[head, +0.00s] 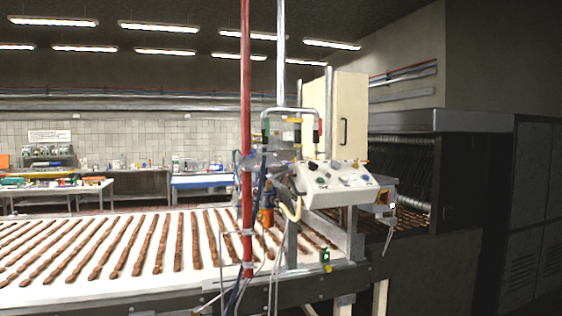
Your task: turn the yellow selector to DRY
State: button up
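A pale control panel (338,195) with several small knobs and buttons stands at the right end of a conveyor. Its markings are too small to read, and I cannot make out the word DRY. A small yellow part (328,269) shows low on the conveyor's side, just under a small box with a green light (325,256). I cannot tell whether this yellow part is the selector or which way it points. My gripper is not in view.
The white conveyor belt (130,221) carries rows of brown bars. A red vertical pipe (246,130) and hanging cables stand left of the panel. A dark machine housing (470,190) fills the right. Cluttered work tables (60,189) stand at the back left.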

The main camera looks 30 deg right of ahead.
aim_at(356, 166)
jog(key=u, duration=0.2)
jog(key=i, duration=0.9)
jog(key=z, duration=0.75)
jog(key=i, duration=0.75)
jog(key=z, duration=0.8)
